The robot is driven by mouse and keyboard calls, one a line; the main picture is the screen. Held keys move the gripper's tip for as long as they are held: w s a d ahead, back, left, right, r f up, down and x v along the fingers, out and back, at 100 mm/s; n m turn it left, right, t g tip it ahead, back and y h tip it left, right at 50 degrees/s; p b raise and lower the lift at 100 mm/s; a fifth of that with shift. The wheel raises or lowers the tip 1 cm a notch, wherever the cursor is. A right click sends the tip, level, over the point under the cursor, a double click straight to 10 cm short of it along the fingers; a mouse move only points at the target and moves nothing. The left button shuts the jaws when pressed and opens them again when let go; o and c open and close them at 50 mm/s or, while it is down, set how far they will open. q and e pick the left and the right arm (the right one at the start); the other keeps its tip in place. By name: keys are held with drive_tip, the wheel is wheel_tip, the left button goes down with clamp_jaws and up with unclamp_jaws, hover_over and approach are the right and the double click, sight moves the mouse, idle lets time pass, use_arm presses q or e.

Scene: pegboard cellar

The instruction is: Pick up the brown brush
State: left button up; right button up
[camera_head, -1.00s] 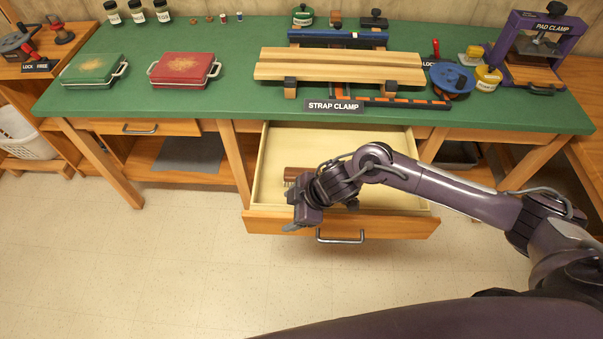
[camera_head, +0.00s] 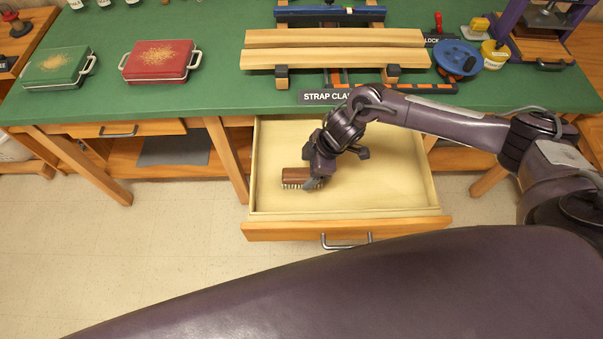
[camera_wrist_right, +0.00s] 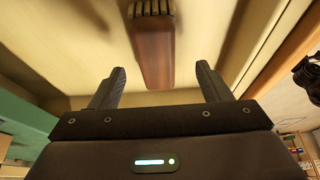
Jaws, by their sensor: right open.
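The brown brush (camera_head: 296,177) lies in the open drawer (camera_head: 390,190), toward its left side, with its pale bristles showing along the near edge in the head view. My right gripper (camera_head: 314,180) is inside the drawer at the right end of the brush and partly covers it. In the right wrist view the brush (camera_wrist_right: 153,50) is ahead of the fingertips, in line with the gap between them. My right gripper (camera_wrist_right: 160,80) is open, with nothing between its fingers. My left gripper is not in view.
The drawer front (camera_head: 345,228) with its metal handle stands out below the green bench (camera_head: 220,85). Wooden boards (camera_head: 335,50) lie on clamps above the drawer. A red case (camera_head: 160,61) and a green case (camera_head: 58,64) sit on the bench's left. The drawer's right side is bare.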

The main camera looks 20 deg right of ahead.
sight(304, 174)
drive_tip(key=x, duration=0.4)
drive_tip(key=shift+w+d, duration=0.1)
drive_tip(key=shift+w, duration=0.05)
drive_tip(key=shift+w+f+p, duration=0.1)
drive_tip(key=shift+f+p, duration=0.2)
drive_tip(key=shift+f, duration=0.05)
drive_tip(key=c, duration=1.1)
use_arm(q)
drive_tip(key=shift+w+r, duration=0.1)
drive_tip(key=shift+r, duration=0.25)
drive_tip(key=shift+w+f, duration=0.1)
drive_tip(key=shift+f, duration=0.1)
use_arm(e)
wheel_tip(304, 174, up, 20)
